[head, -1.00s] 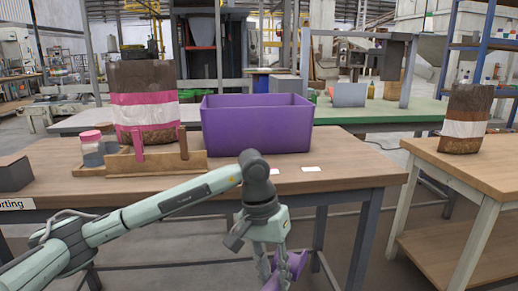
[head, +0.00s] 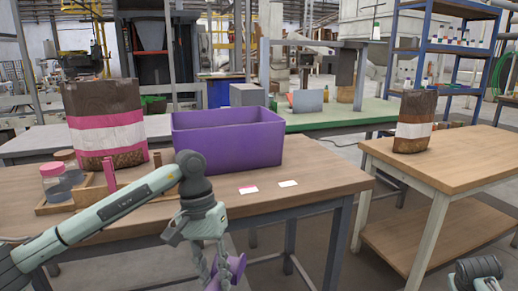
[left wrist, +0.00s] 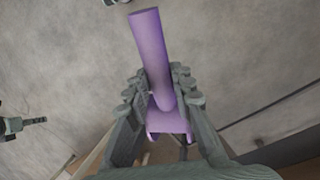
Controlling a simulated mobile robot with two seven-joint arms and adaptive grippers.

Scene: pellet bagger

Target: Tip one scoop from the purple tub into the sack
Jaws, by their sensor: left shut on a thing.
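The purple tub (head: 228,150) stands upright on the wooden table; its inside is hidden by its front wall. A brown sack with a white band (head: 413,130) stands on the separate table at right. Another brown sack, with pink and white bands (head: 108,133), stands left of the tub. My left gripper (head: 218,272) hangs before the table's front edge, shut on a purple scoop (head: 236,268). In the left wrist view the scoop's handle (left wrist: 150,50) passes between the fingers (left wrist: 160,105); its contents are hidden. My right arm shows at lower right, its jaws unclear.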

